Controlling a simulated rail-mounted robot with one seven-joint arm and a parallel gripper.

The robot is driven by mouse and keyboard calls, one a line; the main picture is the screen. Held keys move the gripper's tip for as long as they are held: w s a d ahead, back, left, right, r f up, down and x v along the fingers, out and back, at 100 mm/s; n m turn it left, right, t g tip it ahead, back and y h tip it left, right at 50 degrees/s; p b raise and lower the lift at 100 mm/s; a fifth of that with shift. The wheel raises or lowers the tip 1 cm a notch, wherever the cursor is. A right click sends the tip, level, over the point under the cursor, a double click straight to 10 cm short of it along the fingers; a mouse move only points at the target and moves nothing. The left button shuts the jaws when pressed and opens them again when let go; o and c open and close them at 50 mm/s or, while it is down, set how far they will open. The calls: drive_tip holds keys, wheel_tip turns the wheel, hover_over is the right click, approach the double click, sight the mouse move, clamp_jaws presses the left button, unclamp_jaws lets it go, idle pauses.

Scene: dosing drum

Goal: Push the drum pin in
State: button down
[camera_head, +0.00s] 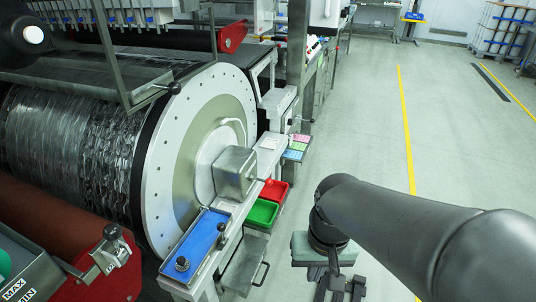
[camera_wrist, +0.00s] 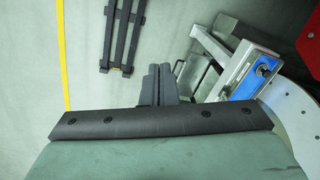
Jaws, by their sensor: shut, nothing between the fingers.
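The large drum (camera_head: 70,150) lies at the left in the head view, with a pale round end disc (camera_head: 160,190) ringed by small holes. I cannot tell for certain which part is the drum pin. My gripper (camera_wrist: 158,84) is shut and empty in the wrist view. It is over the floor, right of the drum in the head view, apart from it. The blue tray (camera_wrist: 244,82) is right of the fingers in the wrist view.
A grey metal box (camera_head: 234,172) stands before the disc. A red bin (camera_head: 273,192) and a green bin (camera_head: 262,213) sit beside it. A dark slatted rack (camera_wrist: 122,35) lies on the floor. The floor right of the machine (camera_head: 365,130) is clear.

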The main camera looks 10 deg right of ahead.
drive_tip(key=w+a+f+m+t+y+b, duration=0.1)
drive_tip(key=w+f+m+y+b, duration=0.4)
drive_tip(key=w, duration=0.5)
drive_tip(key=w+a+f+m+y+b, duration=0.1)
drive_tip(key=w+f+m+y+b, duration=0.1)
drive_tip(key=w+f+m+b, duration=0.6)
drive_tip(key=w+d+f+m+t+y+b, duration=0.1)
drive_tip(key=w+d+f+m+t+y, duration=0.1)
drive_tip(key=w+d+m, duration=0.4)
drive_tip(key=w+d+f+m+t+y+b, duration=0.2)
drive_tip(key=w+d+m+t, duration=0.3)
drive_tip(key=w, duration=1)
drive_tip(key=d+f+t, duration=0.1)
drive_tip(key=d+t, duration=0.1)
drive_tip(key=d, duration=0.1)
drive_tip(key=shift+w+f+m, duration=0.3)
drive_tip(key=shift+f+m, duration=0.1)
drive_tip(key=b, duration=0.1)
approach(267, 181)
drive_tip(key=w+a+f, duration=0.2)
drive_tip(key=w+a, duration=0.1)
drive_tip(key=w, duration=0.1)
drive_tip(key=shift+w+f, duration=0.1)
drive_tip(key=shift+f, duration=0.1)
drive_tip(key=shift+w, duration=0.1)
